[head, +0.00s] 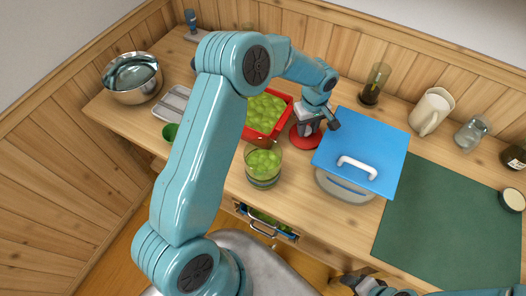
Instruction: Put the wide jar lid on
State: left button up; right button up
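My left gripper (316,122) is low over the counter, just above a round red piece (306,141). The gripper covers part of the red piece, and I cannot tell whether its fingers are closed on anything. A wide clear jar (262,170) with green contents and an open top stands left of the gripper. I cannot tell for sure which piece is the jar lid; the red piece is one round candidate, and a cream disc with a dark edge (512,199) lies at the far right. My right gripper (362,281) is at the bottom edge, partly cut off.
A red tray of green pieces (266,112) stands behind the jar. A blue lid with a white handle (368,150) sits askew on a clear container (342,188). A green mat (450,225), pitcher (431,112), glass (374,84), and steel pot (133,78) are around. An open drawer (268,228) is below.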

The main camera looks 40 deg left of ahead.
pick_arm(q)
jog(key=shift+r+p, duration=1.7)
jog(key=shift+r, duration=1.75)
pick_arm(e)
notch_tip(320, 180, up, 3)
jog(key=shift+r, duration=0.15)
pick_arm(q)
jog(key=shift+d+r, duration=0.1)
